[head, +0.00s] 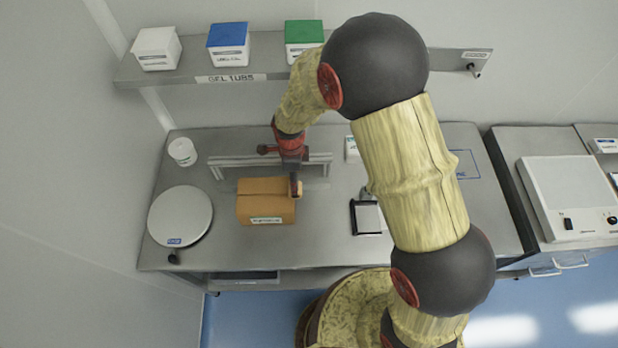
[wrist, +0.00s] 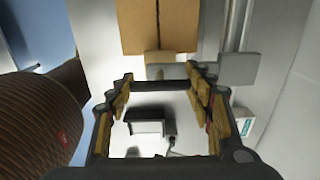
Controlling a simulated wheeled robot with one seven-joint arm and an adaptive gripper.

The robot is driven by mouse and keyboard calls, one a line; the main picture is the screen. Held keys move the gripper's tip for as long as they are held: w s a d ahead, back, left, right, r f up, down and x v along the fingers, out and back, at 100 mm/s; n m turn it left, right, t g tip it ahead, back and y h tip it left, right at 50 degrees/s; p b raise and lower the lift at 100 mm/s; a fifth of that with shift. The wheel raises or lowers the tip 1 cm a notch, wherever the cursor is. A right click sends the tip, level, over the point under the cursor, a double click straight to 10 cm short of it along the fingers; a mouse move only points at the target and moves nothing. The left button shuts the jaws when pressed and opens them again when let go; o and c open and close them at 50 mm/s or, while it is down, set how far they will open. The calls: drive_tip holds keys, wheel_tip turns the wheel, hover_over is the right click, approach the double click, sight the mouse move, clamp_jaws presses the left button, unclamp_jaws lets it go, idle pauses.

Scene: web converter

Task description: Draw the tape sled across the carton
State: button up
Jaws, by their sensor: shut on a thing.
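The brown carton (head: 265,203) lies on the steel bench, with a center seam and a white label on its front. It also shows at the top of the wrist view (wrist: 160,25). The tape sled, a small tan and grey piece (head: 299,188), is at the carton's right end. In the wrist view its tan part (wrist: 152,57) sits at the carton's near edge. My gripper (head: 295,184) points down at this end and is shut on the sled. The exact contact of the fingertips (wrist: 158,76) is partly hidden.
A metal rail (head: 235,159) stands behind the carton. A round scale (head: 180,216) is to the left and a white tub (head: 183,151) behind it. A dark, white-topped block (head: 368,218) is to the right. A shelf (head: 187,72) with lidded tubs hangs above.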

drive_tip(key=a+b, duration=0.4)
drive_tip(key=a, duration=2)
drive_tip(key=shift+w, duration=0.4)
drive_tip(key=shift+a, duration=0.1)
drive_tip(key=o, duration=1.6)
drive_tip(key=shift+o, duration=0.6)
wheel_tip(320, 180, up, 12)
